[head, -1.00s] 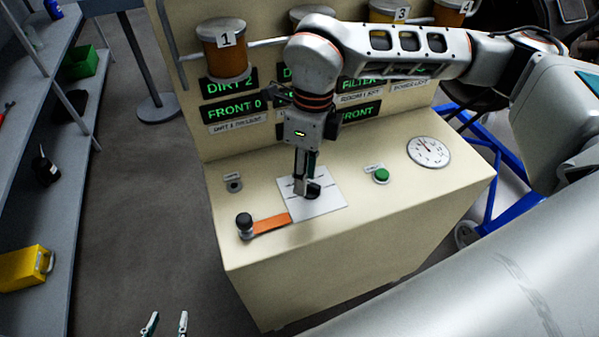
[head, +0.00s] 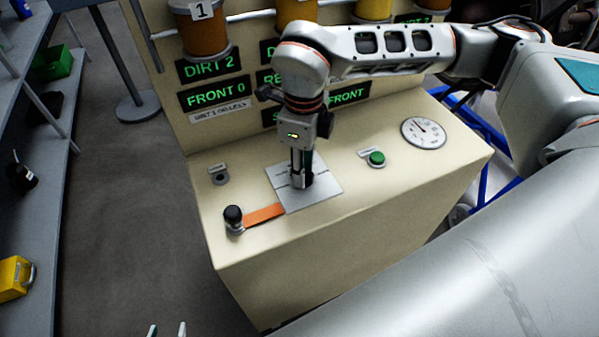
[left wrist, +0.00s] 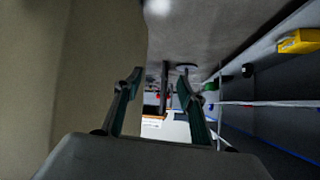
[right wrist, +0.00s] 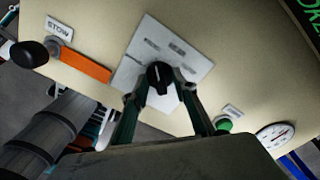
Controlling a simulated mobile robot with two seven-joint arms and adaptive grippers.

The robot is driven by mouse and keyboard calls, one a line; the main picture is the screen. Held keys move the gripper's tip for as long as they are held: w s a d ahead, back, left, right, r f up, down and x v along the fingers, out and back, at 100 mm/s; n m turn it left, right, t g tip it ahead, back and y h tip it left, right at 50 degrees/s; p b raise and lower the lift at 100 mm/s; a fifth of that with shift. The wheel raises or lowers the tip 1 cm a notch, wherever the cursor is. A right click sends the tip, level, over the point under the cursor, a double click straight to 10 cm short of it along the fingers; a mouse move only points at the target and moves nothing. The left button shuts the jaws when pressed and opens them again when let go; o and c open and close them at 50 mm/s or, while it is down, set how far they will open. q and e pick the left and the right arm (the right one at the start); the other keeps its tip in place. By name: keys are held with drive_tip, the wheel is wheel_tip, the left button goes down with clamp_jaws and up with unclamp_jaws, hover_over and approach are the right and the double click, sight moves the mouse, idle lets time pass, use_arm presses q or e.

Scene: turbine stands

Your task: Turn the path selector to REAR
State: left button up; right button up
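The path selector is a black knob (right wrist: 160,77) with a pale pointer line, on a white plate (right wrist: 193,52). In the head view the plate (head: 325,190) lies on the cream console top, and my right gripper mostly hides the knob. My right gripper (right wrist: 162,88) points down at the knob. Its fingers are spread, one on each side of the knob; I cannot tell if they touch it. My left gripper (head: 167,330) shows only as fingertips at the bottom edge of the head view. In the left wrist view it (left wrist: 160,78) is open and empty.
A black-knobbed lever (head: 233,215) with an orange strip (head: 264,216) is left of the plate. A green button (head: 376,158) and a gauge (head: 423,132) are to the right. Green displays behind include one reading FRONT (head: 348,95). A shelf (head: 40,150) stands at left.

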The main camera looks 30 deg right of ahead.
drive_tip(key=shift+f, duration=0.45)
use_arm(q)
drive_tip(key=shift+w+r, duration=0.3)
use_arm(e)
drive_tip(key=shift+r, duration=0.1)
use_arm(q)
drive_tip(key=shift+f, duration=0.1)
use_arm(e)
clamp_jaws()
drive_tip(key=m, duration=0.3)
drive_tip(key=shift+m, duration=0.4)
drive_tip(key=m, duration=0.4)
drive_tip(key=shift+m, duration=0.3)
use_arm(q)
drive_tip(key=shift+s, duration=0.15)
